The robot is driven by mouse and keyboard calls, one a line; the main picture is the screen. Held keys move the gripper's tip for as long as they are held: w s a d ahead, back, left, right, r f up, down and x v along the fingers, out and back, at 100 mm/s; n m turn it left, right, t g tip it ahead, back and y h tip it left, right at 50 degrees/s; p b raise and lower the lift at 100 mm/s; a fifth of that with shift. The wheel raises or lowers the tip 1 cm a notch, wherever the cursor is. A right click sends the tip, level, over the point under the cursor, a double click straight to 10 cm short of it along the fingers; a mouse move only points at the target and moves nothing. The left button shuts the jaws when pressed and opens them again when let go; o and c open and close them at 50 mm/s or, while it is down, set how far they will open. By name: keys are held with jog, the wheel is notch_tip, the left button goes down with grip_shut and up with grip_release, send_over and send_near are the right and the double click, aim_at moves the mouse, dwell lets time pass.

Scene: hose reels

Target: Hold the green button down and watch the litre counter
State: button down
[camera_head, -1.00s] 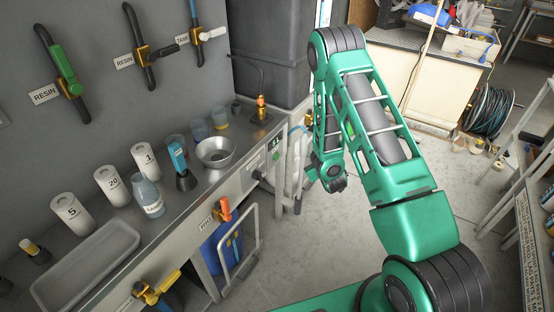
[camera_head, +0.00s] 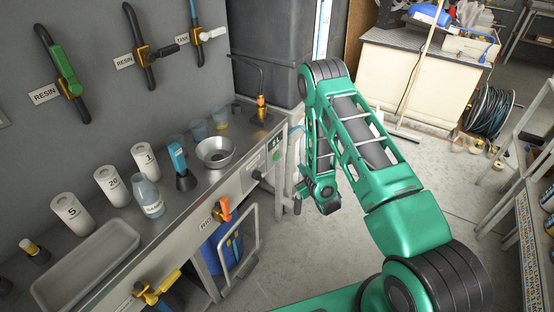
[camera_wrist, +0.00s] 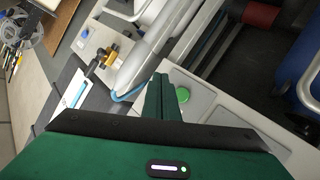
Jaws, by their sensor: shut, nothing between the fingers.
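The green button (camera_head: 276,155) is on the front panel of the steel bench, below a small dark display (camera_head: 277,142) whose figures are too small to read reliably. In the wrist view the round green button (camera_wrist: 182,95) stands on a pale panel, just right of my gripper (camera_wrist: 160,78). The green fingers are shut together and empty. In the head view my wrist is right of the panel, and the fingertips are hard to make out.
A metal funnel bowl (camera_head: 215,152), a clear bottle (camera_head: 148,196) and white numbered cylinders (camera_head: 113,187) stand on the bench. A brass tap (camera_head: 262,108) is at its far end. A blue drum (camera_head: 222,245) is below. The floor right of my arm is mostly clear.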

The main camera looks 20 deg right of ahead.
aim_at(277, 157)
jog(key=w+a, duration=0.5)
jog(key=w, duration=0.1)
jog(key=shift+w+a, duration=0.15)
jog(key=shift+a, duration=0.1)
jog(key=shift+w+a+r, duration=0.1)
jog(key=shift+w+a, duration=0.55)
jog(key=shift+a, duration=0.05)
dwell(6.0)
jog(key=shift+s+d, duration=0.7)
jog(key=shift+s, duration=0.05)
